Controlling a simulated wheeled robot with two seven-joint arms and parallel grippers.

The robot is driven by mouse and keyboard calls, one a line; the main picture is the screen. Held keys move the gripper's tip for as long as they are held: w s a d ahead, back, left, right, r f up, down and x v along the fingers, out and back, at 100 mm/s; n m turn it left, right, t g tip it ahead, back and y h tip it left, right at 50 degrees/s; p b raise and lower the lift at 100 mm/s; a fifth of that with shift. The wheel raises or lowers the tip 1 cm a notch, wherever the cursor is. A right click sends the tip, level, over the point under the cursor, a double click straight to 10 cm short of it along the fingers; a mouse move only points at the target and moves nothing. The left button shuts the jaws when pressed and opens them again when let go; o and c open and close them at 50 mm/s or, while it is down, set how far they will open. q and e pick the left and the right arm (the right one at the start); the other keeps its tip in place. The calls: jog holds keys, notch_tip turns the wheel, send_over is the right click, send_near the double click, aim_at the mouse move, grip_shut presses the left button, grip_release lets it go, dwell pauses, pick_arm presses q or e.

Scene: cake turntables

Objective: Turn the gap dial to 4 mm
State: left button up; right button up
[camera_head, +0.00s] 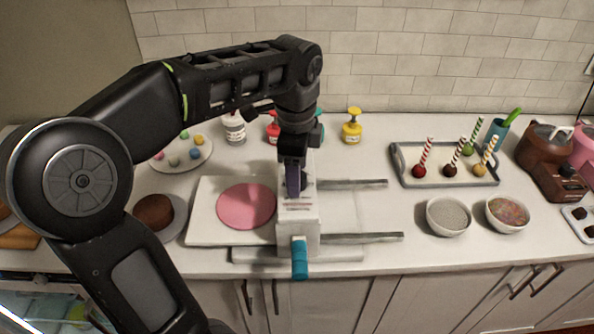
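A white dough-sheeter-like machine (300,230) stands at the counter's front middle, with a teal handle (300,258) at its front. Pink round dough (247,206) lies on the white board (207,232) to its left. My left gripper (293,180) points straight down at the machine's top. A narrow purple piece (292,184) shows at the gripper's fingertips; I cannot tell whether it is part of the gripper or of the machine. The gap dial is not clearly visible and no setting can be read. The finger opening cannot be made out. My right gripper is out of view.
Metal rails (360,238) extend right from the machine. A tray (450,181) of cake pops, two bowls (449,215) and a brown appliance (548,165) stand to the right. A brown cake (154,212) and a plate of coloured balls (199,156) are left. Bottles (352,128) stand behind.

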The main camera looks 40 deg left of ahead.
pick_arm(q)
grip_shut()
dwell(0.7)
